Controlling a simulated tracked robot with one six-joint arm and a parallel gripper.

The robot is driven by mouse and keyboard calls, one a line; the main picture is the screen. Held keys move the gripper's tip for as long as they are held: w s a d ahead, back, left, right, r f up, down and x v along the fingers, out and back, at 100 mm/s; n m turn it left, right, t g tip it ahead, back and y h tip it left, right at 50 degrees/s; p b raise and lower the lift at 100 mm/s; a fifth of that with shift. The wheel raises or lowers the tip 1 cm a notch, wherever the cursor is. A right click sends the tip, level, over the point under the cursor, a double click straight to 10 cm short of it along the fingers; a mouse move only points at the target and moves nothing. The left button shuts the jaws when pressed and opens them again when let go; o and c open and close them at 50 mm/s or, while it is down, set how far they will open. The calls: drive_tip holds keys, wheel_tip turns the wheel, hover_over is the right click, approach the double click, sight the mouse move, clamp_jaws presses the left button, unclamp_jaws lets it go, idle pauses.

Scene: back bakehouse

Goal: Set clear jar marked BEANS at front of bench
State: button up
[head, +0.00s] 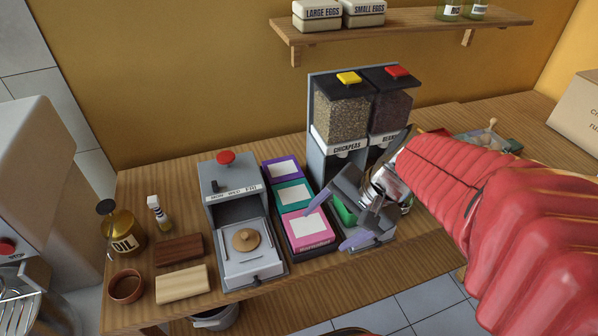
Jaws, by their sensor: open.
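I cannot make out a separate clear jar marked BEANS on the bench. A two-bin dispenser (316,112) stands at the back of the bench. Its left clear bin (343,110) has a yellow knob and a CHICKPEAS label. Its right clear bin (391,103) has a red knob, dark contents and a label that seems to begin with BEAN. My gripper (337,220) is open in front of the dispenser, its fingers pointing left beside the coloured boxes. A green thing (346,212) shows partly between the fingers. My gripper and arm hide the dispenser's foot and the bench right of it.
Purple, teal and pink boxes (309,230) stand left of my gripper. Further left are a grey machine (236,206), wooden blocks (182,284), an oil bottle (124,232) and a small bowl (126,287). A wall shelf (400,24) holds egg boxes and jars, one seemingly marked RICE.

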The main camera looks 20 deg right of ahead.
drive_tip(key=s+a+r+n+t+h, duration=0.2)
drive_tip(key=s+a+r+n+h, duration=0.1)
drive_tip(key=r+n, duration=0.4)
drive_tip(key=s+n+h, duration=0.1)
drive_tip(key=n, duration=0.2)
drive_tip(key=shift+s+a+r+n, duration=0.25)
drive_tip(key=shift+a+n, duration=0.05)
drive_tip(key=shift+a, duration=0.1)
drive_tip(key=shift+d, duration=0.1)
